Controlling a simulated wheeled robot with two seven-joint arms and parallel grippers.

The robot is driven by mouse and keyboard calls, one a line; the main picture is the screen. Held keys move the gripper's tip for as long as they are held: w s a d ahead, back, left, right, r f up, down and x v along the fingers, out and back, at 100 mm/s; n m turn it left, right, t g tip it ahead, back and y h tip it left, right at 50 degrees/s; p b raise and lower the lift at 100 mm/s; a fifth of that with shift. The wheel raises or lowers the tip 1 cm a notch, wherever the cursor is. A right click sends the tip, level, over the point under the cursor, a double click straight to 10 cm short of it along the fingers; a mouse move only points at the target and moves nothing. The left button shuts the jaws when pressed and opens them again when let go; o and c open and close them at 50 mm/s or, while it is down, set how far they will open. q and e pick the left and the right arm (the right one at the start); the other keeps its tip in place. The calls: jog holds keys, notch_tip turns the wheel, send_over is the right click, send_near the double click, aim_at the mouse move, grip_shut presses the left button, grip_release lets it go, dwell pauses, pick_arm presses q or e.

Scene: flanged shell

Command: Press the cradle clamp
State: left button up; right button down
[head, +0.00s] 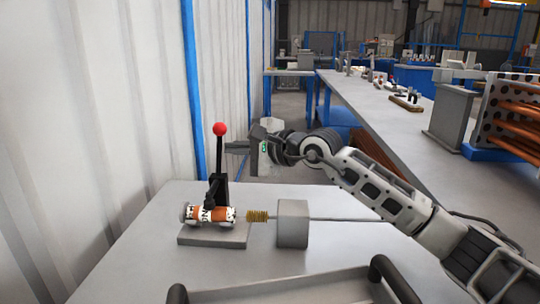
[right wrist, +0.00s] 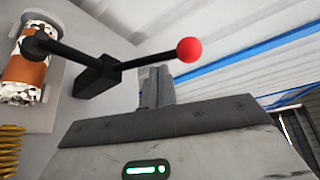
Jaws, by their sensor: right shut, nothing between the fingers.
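The cradle clamp has a black lever (head: 219,165) that stands upright with a red ball (head: 220,129) on top. In the right wrist view the red ball (right wrist: 189,50) and the black clamp body (right wrist: 97,77) show, with a black arm reaching over the shell. The orange and white flanged shell (head: 209,214) lies on its side on a grey base plate (head: 212,239). My right gripper (head: 232,147) is shut and empty, just right of the lever below the ball. Its fingertips (right wrist: 155,85) appear close to the lever; I cannot tell whether they touch. My left gripper is not in view.
A brass-coloured spring (head: 257,216) on a rod and a grey block (head: 292,223) stand right of the shell. A tray (head: 295,291) with dark handles is at the table's front. A corrugated wall (head: 90,110) rises at left. The tabletop behind the block is clear.

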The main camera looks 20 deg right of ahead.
jog(key=b+v, duration=0.1)
jog(key=v, duration=1.3)
jog(key=shift+s+d, duration=0.2)
jog(key=shift+d, duration=0.05)
